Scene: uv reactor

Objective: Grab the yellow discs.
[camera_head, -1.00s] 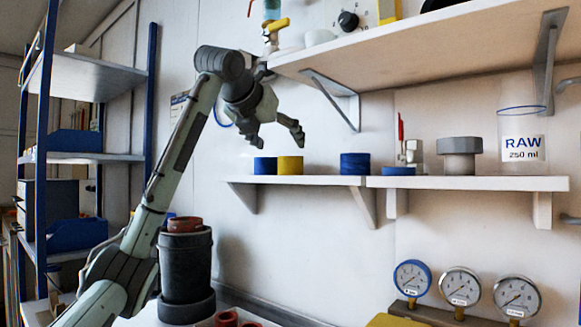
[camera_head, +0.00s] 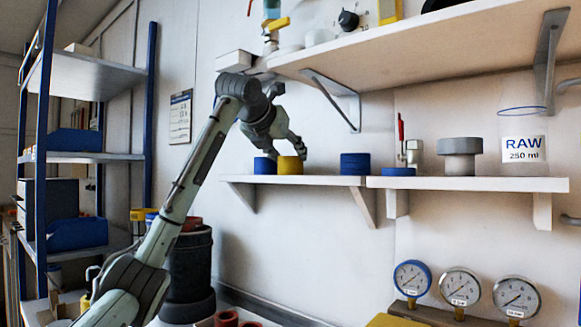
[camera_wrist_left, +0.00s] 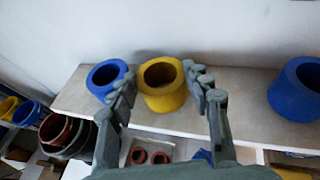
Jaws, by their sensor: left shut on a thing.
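A yellow disc (camera_head: 290,165), a short hollow cylinder, stands on the lower wall shelf (camera_head: 300,180). In the left wrist view the yellow disc (camera_wrist_left: 162,84) sits between the two fingers of my left gripper (camera_wrist_left: 162,92). In the head view my left gripper (camera_head: 288,148) reaches down over it from the upper left and is shut on it. The disc still appears to rest on the shelf. A blue disc (camera_head: 264,166) stands just left of it, close to one finger. My right gripper is not in view.
More blue discs (camera_head: 355,163) stand to the right on the lower shelf, beside a grey flanged piece (camera_head: 460,157) and a clear RAW beaker (camera_head: 522,150). The upper shelf (camera_head: 420,45) overhangs above. Pressure gauges (camera_head: 460,288) are below.

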